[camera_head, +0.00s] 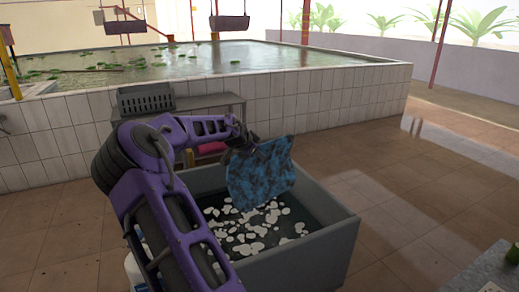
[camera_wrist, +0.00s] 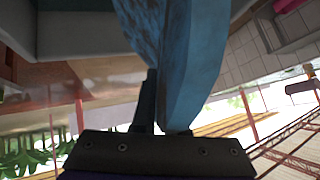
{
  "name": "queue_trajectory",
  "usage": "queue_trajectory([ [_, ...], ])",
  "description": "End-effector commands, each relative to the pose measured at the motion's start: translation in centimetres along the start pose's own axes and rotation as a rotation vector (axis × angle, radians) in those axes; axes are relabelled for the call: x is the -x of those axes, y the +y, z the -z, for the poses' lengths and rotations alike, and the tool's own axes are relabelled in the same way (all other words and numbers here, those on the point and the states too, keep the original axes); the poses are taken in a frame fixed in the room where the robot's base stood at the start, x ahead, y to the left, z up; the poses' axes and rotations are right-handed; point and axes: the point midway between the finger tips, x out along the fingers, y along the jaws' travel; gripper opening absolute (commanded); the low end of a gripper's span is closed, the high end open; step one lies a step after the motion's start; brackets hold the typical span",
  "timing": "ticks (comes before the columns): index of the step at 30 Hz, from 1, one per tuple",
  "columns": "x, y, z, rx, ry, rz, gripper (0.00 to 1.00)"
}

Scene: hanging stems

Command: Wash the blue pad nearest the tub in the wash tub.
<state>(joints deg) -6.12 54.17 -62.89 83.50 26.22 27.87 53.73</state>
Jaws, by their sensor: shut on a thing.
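The blue pad (camera_head: 261,173), mottled with dark patches, hangs tilted above the wash tub, its lower part over the tub's back area. My gripper (camera_head: 243,143) is shut on the pad's upper edge at its left side. The wrist view shows the pad (camera_wrist: 197,60) close up, running away from the gripper fingers (camera_wrist: 160,115). The wash tub (camera_head: 305,257) is a grey square box of dark water with several white foam patches (camera_head: 250,232) floating on it. I cannot tell whether the pad's lowest edge touches the water.
Behind the tub is a long white-tiled pool (camera_head: 290,94) with floating green leaves. A bench with a grey crate (camera_head: 146,99) and something pink (camera_head: 211,148) stands in front of it. Two dark hanging planters (camera_head: 229,22) are above. A speckled counter (camera_head: 485,272) is at the lower right. The right floor is clear.

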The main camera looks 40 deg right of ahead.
Motion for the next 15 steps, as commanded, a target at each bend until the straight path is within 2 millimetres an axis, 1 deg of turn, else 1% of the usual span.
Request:
queue_trajectory([
  [1,-0.5,0.3,-0.4,0.001,0.000,-0.002,0.00],
  [15,-3.8,1.7,-3.8,0.001,0.001,0.000,0.00],
])
